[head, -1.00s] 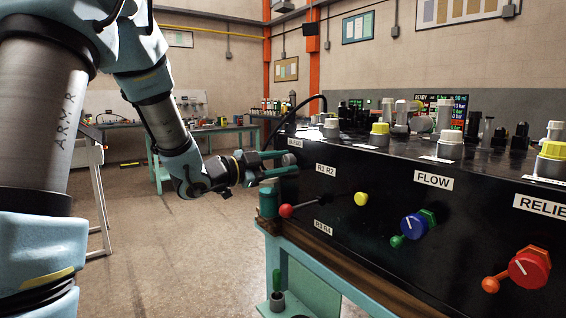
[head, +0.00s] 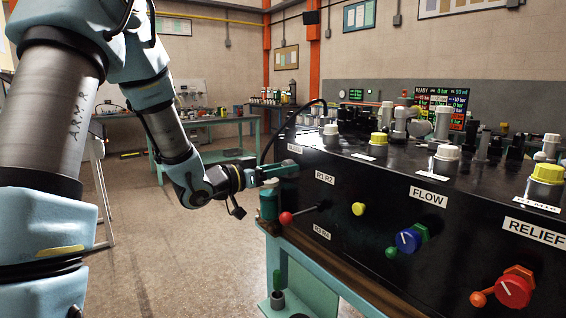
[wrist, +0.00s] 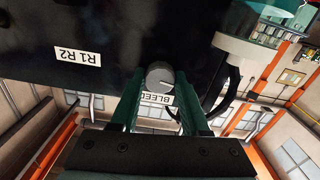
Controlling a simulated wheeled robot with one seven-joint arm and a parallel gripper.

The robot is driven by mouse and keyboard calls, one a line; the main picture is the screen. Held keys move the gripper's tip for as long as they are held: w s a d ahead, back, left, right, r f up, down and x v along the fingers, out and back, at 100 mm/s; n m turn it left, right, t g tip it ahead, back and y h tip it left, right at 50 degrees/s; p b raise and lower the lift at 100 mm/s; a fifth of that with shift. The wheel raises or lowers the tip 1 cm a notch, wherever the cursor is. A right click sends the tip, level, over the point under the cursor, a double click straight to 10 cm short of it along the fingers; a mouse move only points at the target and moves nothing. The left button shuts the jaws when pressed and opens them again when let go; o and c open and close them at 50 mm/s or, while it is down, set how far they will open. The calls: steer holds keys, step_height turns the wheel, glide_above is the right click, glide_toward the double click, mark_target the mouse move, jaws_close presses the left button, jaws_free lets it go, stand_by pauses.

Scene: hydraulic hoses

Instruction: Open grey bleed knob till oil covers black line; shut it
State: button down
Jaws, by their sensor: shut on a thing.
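The grey bleed knob (wrist: 160,75) is on the black panel, just by the BLEED label (wrist: 156,99), which is upside down in the wrist view. A pale pointer mark shows on its face. My gripper (wrist: 162,88) has its two green fingers on either side of the knob and is shut on it. In the head view my gripper (head: 272,170) reaches the panel's far left end, under the BLEED label (head: 295,149), and hides most of the knob. I cannot make out the oil or the black line in either view.
A teal cylinder (head: 268,204) stands at the bench corner below my gripper. The FLOW knob (head: 408,240) and RELIEF knob (head: 513,291) are further right. Open floor lies left of the bench.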

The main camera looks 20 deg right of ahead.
steer(key=shift+n+p, duration=0.45)
steer(key=shift+n, duration=0.45)
steer(key=shift+c, duration=1.9)
jaws_free()
steer(key=s+a+b, duration=0.2)
steer(key=a+b, duration=0.1)
steer(key=a, duration=0.7)
steer(key=shift+a, duration=0.35)
